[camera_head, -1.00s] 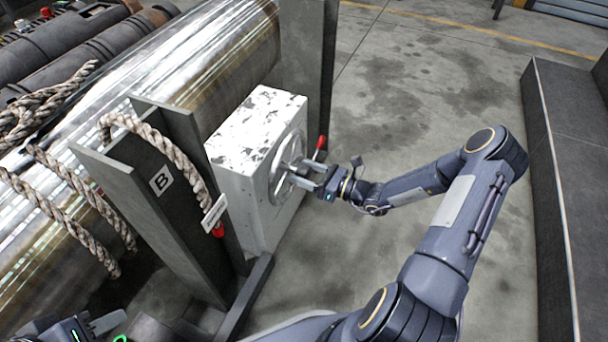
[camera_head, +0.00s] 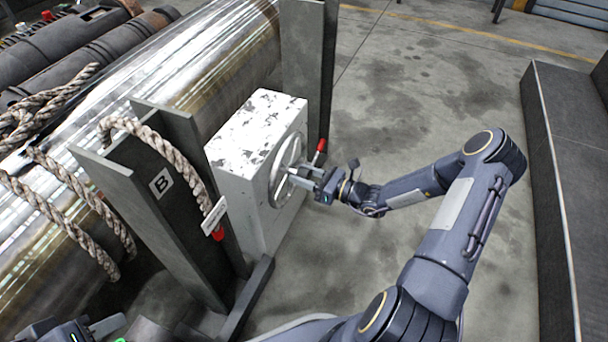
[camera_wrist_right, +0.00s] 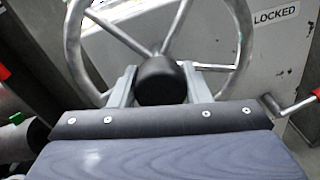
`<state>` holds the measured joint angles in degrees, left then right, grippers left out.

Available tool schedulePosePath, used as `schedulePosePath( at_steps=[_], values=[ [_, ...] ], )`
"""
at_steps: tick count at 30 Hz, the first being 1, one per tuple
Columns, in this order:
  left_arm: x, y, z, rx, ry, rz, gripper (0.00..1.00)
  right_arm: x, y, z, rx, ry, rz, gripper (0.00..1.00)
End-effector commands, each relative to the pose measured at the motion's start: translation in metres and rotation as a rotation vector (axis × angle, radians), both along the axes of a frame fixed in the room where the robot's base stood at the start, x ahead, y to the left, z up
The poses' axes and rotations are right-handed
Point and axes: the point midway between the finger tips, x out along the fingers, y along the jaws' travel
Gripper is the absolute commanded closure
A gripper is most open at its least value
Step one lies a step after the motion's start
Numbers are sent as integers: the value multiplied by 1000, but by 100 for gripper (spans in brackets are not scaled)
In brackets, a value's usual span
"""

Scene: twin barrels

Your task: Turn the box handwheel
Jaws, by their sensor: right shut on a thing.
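The white, paint-chipped box (camera_head: 240,160) stands beside the big metal barrel. Its round metal handwheel (camera_head: 277,187) is on the side facing my right arm. In the right wrist view the handwheel (camera_wrist_right: 73,45) shows its rim, spokes and a black round knob (camera_wrist_right: 158,82). My right gripper (camera_head: 300,175) is at the wheel; in the wrist view its fingers (camera_wrist_right: 160,92) are on either side of the knob, shut on it. The knob is hidden in the head view. My left gripper (camera_head: 90,328) is at the bottom left edge, partly cut off, away from the box; its opening is unclear.
A red-handled lever (camera_head: 320,150) is close behind my right gripper. A "LOCKED" label (camera_wrist_right: 276,16) is on the box face. A dark stand marked B (camera_head: 160,183) with rope stands left of the box. Open floor (camera_head: 430,90) lies to the right.

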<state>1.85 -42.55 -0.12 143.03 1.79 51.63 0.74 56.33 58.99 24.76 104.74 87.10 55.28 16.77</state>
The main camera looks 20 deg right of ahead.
Motion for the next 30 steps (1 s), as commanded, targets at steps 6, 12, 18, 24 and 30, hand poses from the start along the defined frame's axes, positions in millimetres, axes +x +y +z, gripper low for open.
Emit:
schedulePosePath(
  at_steps=[6,12,18,24,30],
  values=[
    [0,0,2,0,0,0,64,0,-1,0,-50,-43,-1,98],
    [0,0,6,0,0,0,64,0,-1,0,-152,-133,-1,98],
    [0,0,9,0,0,0,64,0,-1,0,-290,-256,-1,98],
    [0,0,10,0,0,0,64,1,-1,-1,-432,-382,-1,98],
    [0,0,11,0,0,0,64,1,-2,-1,-574,-508,-1,98]
  ],
)
